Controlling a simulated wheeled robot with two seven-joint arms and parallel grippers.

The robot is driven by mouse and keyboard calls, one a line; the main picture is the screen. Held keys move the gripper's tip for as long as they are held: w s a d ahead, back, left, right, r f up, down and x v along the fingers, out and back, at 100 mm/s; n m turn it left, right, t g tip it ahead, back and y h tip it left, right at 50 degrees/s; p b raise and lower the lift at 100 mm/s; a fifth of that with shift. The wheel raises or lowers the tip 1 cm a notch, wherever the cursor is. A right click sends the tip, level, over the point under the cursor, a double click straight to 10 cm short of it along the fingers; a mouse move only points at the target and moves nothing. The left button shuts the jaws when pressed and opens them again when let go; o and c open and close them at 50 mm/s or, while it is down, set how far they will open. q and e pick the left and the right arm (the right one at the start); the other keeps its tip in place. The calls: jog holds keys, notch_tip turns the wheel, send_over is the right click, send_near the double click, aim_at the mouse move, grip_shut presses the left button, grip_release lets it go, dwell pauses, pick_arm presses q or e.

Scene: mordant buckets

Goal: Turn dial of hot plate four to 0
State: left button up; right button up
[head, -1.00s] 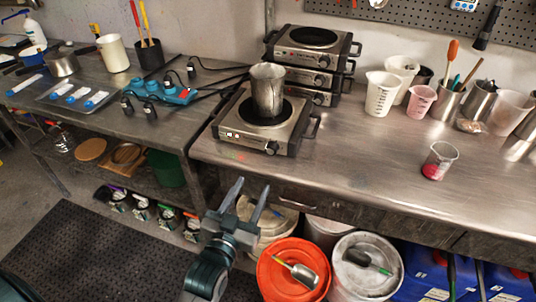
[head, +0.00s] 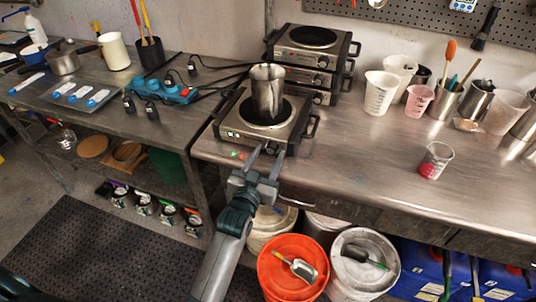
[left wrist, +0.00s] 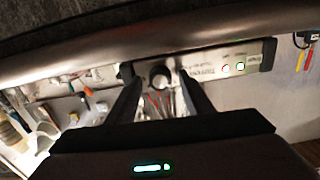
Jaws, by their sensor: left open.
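A single hot plate (head: 239,138) stands at the left front of the right-hand steel table, with a metal beaker (head: 267,92) on it. Its number cannot be read. Its front panel (left wrist: 210,66) shows in the left wrist view with a lit red light and a lit green light. Its round black dial (left wrist: 160,76) lies between my left gripper's open fingers (left wrist: 157,84), with no clear contact. In the head view my left gripper (head: 266,153) is at the front of this plate, its fingers spread. The dial's pointer setting cannot be read. My right gripper is not in view.
Several more hot plates (head: 307,60) are stacked behind. Plastic beakers (head: 380,93) and tool cups stand at the back right. A beaker with red liquid (head: 435,162) stands near the front edge. An orange-lidded bucket (head: 293,267) is below. The table's middle is clear.

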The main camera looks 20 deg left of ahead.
pick_arm(q)
jog(key=shift+c, duration=0.2)
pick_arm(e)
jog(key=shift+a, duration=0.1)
pick_arm(q)
jog(key=c, duration=1)
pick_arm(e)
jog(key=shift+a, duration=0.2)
pick_arm(q)
jog(key=shift+r+n+p, duration=0.1)
jog(key=shift+n+p, duration=0.25)
jog(key=shift+n, duration=0.05)
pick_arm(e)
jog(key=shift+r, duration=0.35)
pick_arm(q)
jog(key=n+p, duration=0.1)
jog(key=n, duration=0.1)
jog(key=shift+n, duration=0.3)
jog(key=shift+n+p, duration=0.95)
jog(key=shift+n, duration=0.95)
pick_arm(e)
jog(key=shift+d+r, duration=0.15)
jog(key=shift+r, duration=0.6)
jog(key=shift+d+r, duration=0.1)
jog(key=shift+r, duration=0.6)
